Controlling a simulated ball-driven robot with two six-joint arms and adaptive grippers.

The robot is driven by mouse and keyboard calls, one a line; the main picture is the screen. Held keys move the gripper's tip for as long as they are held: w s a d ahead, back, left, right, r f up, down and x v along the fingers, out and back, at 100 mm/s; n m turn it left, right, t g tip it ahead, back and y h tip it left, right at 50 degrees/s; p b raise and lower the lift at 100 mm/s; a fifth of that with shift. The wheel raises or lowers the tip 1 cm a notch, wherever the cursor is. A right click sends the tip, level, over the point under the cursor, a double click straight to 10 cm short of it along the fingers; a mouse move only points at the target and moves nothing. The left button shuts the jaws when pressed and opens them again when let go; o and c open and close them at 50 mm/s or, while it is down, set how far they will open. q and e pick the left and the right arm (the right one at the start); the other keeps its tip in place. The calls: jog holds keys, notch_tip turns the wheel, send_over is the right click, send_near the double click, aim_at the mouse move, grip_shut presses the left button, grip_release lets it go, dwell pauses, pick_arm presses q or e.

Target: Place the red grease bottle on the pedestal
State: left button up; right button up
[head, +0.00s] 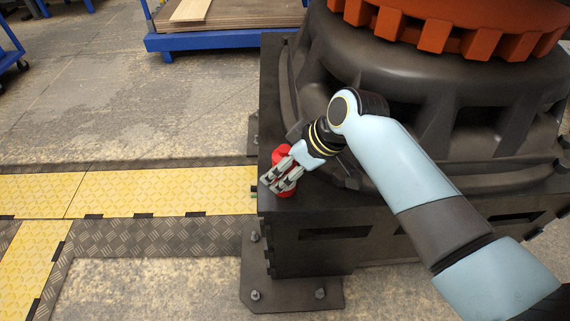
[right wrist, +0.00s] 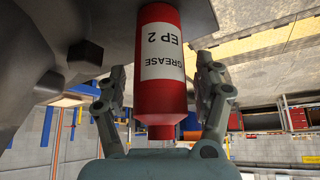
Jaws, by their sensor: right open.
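The red grease bottle (head: 280,154) is at the left front corner of the dark pedestal (head: 305,215), partly hidden by my right gripper in the head view. In the right wrist view the bottle (right wrist: 160,97) fills the middle, its white label reading "GREASE EP 2" upside down. Its broad end is against a dark surface there and its narrow neck points toward the palm. My right gripper (head: 279,180) is open, with one finger on each side of the bottle; gaps show beside it in the right wrist view (right wrist: 162,75). My left gripper is out of view.
A large dark housing (head: 410,85) with an orange toothed ring (head: 450,35) stands on the pedestal, close to my right arm. A blue cart (head: 215,41) with boards is at the back. Yellow floor plates (head: 150,192) lie to the left.

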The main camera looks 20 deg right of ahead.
jog(key=p+v, duration=0.4)
jog(key=v, duration=0.8)
jog(key=shift+r, duration=0.15)
jog(key=s+d+f+m+g+h, duration=0.1)
jog(key=s+d+f+m+g, duration=0.15)
jog(key=s+f, duration=0.75)
jog(key=s+d+f+m+g+h, duration=0.1)
jog(key=s+d+f+g, duration=0.15)
jog(key=s+f, duration=0.75)
jog(key=s+d+f+m+h, duration=0.1)
jog(key=s+d+f+m, duration=0.1)
jog(key=s+f, duration=0.6)
jog(key=s+d+f+m+h, duration=0.2)
jog(key=s+d+f, duration=0.3)
jog(key=s, duration=0.9)
notch_tip(320, 180, down, 4)
jog(key=shift+s+d+r, duration=0.2)
jog(key=shift+s, duration=0.2)
